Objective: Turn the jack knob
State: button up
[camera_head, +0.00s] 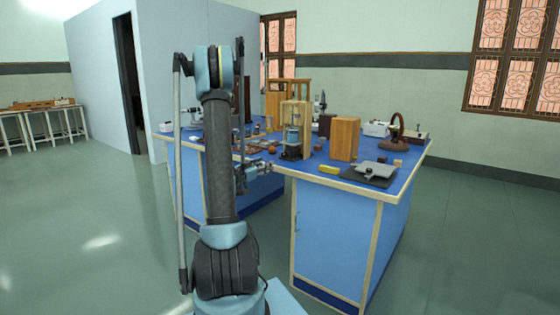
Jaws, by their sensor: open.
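A low grey-topped device (377,167), which looks like the jack, sits on a dark mat (362,177) at the near right corner of the blue bench top. A small dark round part (368,172) shows at its near side and may be the knob; it is too small to tell its shape well. My arm stands in front of the bench and bends down at its near edge. My gripper (268,165) is open and points right, near the bench's front edge. It is well to the left of the jack and apart from it. Its fingertips are small and hard to make out.
A wooden frame with a blue instrument (293,140) stands behind my gripper. A brown ring-shaped stand (396,132) is at the back right. The floor right of the bench is clear.

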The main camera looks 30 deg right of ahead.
aim_at(283, 156)
jog(key=x, duration=1.4)
jog(key=shift+w+d, duration=0.1)
jog(key=shift+d, duration=0.1)
jog(key=c, duration=1.1)
